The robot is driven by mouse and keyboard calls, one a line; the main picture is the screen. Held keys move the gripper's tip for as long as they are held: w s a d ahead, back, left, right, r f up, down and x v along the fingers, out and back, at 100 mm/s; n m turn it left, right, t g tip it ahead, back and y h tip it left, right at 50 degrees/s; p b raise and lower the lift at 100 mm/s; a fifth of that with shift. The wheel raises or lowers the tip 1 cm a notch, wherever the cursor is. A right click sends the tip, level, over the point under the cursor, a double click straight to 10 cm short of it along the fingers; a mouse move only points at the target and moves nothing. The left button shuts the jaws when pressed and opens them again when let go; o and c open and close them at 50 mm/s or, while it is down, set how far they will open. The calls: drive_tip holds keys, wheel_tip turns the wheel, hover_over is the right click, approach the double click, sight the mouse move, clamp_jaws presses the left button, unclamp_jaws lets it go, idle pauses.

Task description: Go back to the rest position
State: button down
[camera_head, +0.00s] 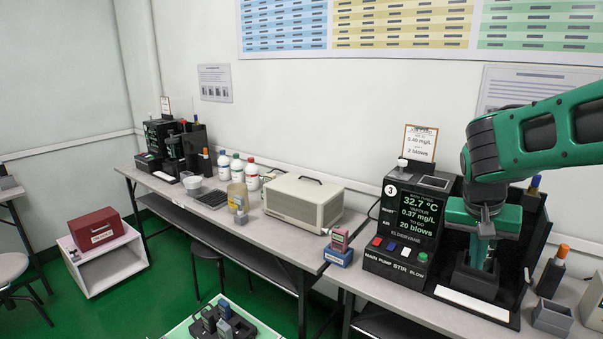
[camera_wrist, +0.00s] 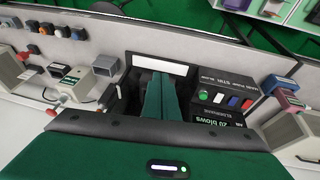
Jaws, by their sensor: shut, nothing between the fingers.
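My green and black arm reaches in from the right in the head view. My gripper (camera_head: 484,262) points down over the dark bay of the machine marked 3 (camera_head: 408,215). Its lower end is partly hidden by a black holder (camera_head: 474,283) in that bay. In the wrist view my gripper's teal fingers (camera_wrist: 160,78) lie together, with nothing seen between them. They show beside the machine's button panel (camera_wrist: 222,98) and behind a white strip (camera_wrist: 160,65). I cannot tell whether the fingers touch the holder.
A red handheld tester (camera_head: 339,240) stands in a blue base left of the machine. A beige box (camera_head: 303,203) sits on the bench further left. The green floor (camera_head: 170,290) has open patches.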

drive_tip(key=s+d+f+g+y, duration=0.1)
drive_tip(key=s, duration=1.1)
drive_tip(key=s+d+f+g+y, duration=0.1)
drive_tip(key=s+f+y, duration=0.1)
drive_tip(key=s, duration=1)
drive_tip(key=shift+s+f+n+y, duration=0.2)
drive_tip(key=shift+n+y, duration=0.1)
drive_tip(key=shift+n, duration=0.1)
drive_tip(key=shift+w, duration=0.1)
drive_tip(key=shift+w+f, duration=0.25)
drive_tip(key=shift+w, duration=0.35)
